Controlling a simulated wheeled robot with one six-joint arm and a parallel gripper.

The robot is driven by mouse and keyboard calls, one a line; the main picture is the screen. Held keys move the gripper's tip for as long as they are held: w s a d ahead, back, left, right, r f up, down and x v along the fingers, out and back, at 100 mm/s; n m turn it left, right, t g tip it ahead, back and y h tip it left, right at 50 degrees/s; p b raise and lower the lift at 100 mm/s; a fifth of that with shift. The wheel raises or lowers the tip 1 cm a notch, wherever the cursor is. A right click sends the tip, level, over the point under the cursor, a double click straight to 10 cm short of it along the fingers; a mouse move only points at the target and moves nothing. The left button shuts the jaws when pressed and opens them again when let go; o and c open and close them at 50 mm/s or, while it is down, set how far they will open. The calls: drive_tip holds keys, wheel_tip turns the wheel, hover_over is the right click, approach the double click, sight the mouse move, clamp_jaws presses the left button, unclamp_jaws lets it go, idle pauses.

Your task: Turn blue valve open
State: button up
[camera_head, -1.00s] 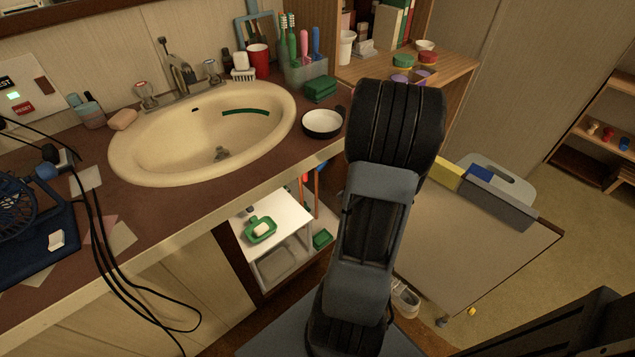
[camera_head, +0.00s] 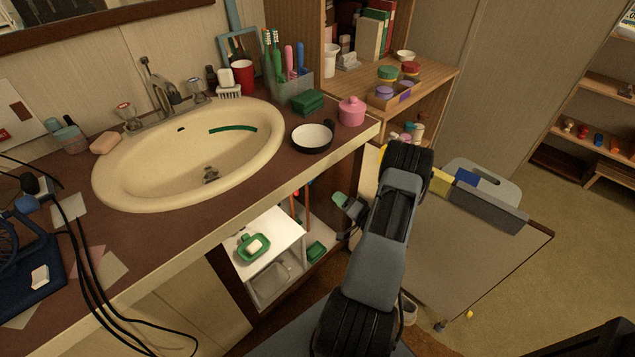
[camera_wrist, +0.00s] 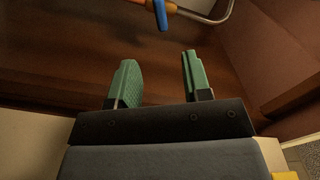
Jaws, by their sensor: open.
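A blue valve handle (camera_wrist: 160,14) shows at the top edge of the wrist view, on an orange pipe fitting (camera_wrist: 136,2). It is partly cut off by the frame, and I cannot make it out clearly in the head view. My gripper (camera_wrist: 156,75) has two green fingers spread apart with nothing between them. The valve is beyond the fingertips, near the middle between them and apart from them. In the head view my gripper (camera_head: 338,200) is low, at the open cabinet under the sink, right of the orange pipes (camera_head: 296,207).
A white shelf unit (camera_head: 268,228) with a green soap dish (camera_head: 253,246) stands inside the cabinet, left of my gripper. A silver bent pipe (camera_wrist: 212,12) is beside the valve. The sink counter (camera_head: 190,220) overhangs above.

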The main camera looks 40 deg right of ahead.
sight(313, 180)
drive_tip(key=w, duration=0.4)
drive_tip(key=w+a+b, duration=0.1)
drive_tip(key=w, duration=0.3)
drive_tip(key=w+b, duration=0.1)
drive_tip(key=w, duration=0.3)
drive_tip(key=shift+w+a, duration=0.35)
drive_tip(key=shift+a, duration=0.05)
drive_tip(key=shift+c, duration=0.3)
clamp_jaws()
